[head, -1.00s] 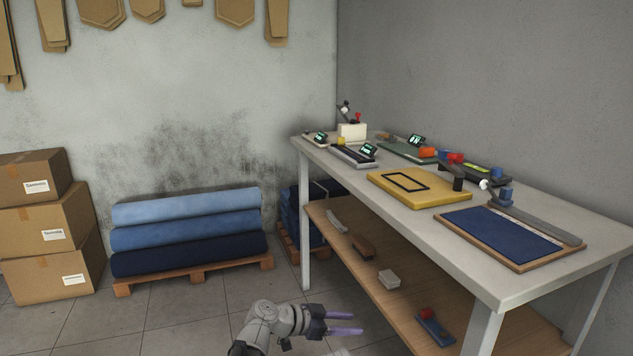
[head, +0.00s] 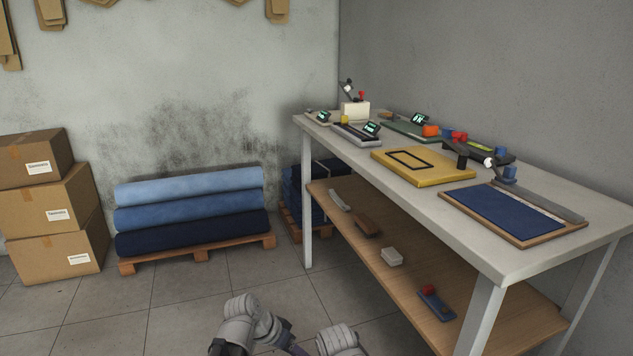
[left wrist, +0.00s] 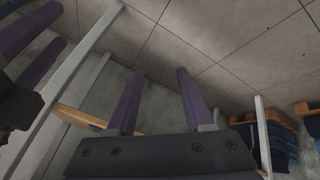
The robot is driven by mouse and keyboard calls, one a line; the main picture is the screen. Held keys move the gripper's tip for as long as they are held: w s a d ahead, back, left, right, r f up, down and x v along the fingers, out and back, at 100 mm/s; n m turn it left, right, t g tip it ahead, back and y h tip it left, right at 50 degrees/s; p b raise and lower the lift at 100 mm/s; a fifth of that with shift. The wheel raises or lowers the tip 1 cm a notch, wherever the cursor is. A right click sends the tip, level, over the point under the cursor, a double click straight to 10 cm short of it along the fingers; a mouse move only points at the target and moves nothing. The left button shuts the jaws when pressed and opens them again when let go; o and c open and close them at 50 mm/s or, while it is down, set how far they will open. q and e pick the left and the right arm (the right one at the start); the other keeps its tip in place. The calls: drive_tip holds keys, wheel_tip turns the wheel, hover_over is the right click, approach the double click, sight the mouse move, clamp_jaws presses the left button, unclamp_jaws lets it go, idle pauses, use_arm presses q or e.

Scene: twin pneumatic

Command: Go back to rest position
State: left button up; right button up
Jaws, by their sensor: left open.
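My left gripper (left wrist: 161,73) shows in the left wrist view with two purple fingers well apart and nothing between them. In the head view, my two grey arms are low at the bottom edge, and their grippers are mostly cut off or hidden there. My right gripper (left wrist: 60,26) appears at the upper left of the left wrist view, its purple fingers apart with no object seen between them. Both arms are in front of the white workbench (head: 560,262), below its top and clear of it.
On the bench are a yellow board (head: 440,176), a blue padded board (head: 500,212) and several small devices. The wooden lower shelf (head: 400,292) holds a brush (head: 366,227) and small blocks. Fabric rolls (head: 190,213) on a pallet and stacked cartons (head: 60,210) stand left. Floor between is clear.

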use_arm(q)
drive_tip(key=s+a+f+n+g+y+p, duration=0.2)
drive_tip(key=s+a+n+y, duration=0.45)
drive_tip(key=a, duration=0.55)
drive_tip(key=s+d+r+m+p, duration=0.1)
drive_tip(key=s+d+r+p, duration=0.1)
drive_tip(key=r+p, duration=1)
drive_tip(key=s+d+r+m+p, duration=0.1)
drive_tip(key=d+r+p, duration=0.4)
drive_tip(key=r+p, duration=0.8)
drive_tip(key=s+d+r+m+p, duration=0.1)
drive_tip(key=s+d+r+p, duration=0.2)
drive_tip(key=r+p, duration=0.9)
drive_tip(key=shift+d+r+m+g+p, duration=0.3)
drive_tip(key=shift+d+r+m, duration=0.05)
drive_tip(key=shift+r, duration=0.5)
